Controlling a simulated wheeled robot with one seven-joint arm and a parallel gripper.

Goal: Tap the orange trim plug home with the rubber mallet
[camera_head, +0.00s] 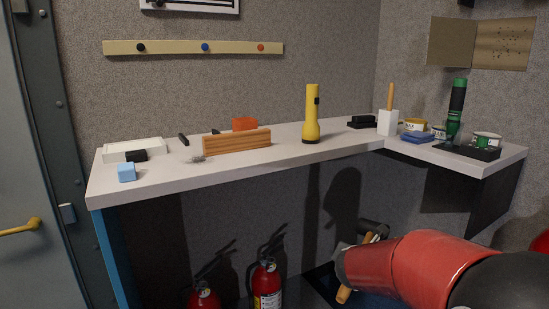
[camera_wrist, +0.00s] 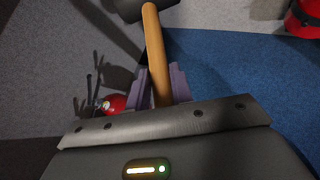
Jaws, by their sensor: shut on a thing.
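My gripper (camera_wrist: 160,85) is shut on the wooden handle of the mallet (camera_wrist: 154,45); its dark head shows at the top of the wrist view. In the head view the mallet's light handle end (camera_head: 344,294) shows beside my red arm, low in front of the counter, and the gripper is mostly hidden there. The orange plug (camera_head: 261,47) is the rightmost of three on a beige strip (camera_head: 180,48) on the back wall. It is too small to tell how far it stands out. The mallet is well below and apart from it.
The counter (camera_head: 240,165) carries an upright yellow flashlight (camera_head: 312,115), a wooden block (camera_head: 236,141), an orange block (camera_head: 244,123), a blue block (camera_head: 127,172) and a white tray (camera_head: 133,146). Red fire extinguishers (camera_head: 267,285) stand below. The wall between strip and counter is clear.

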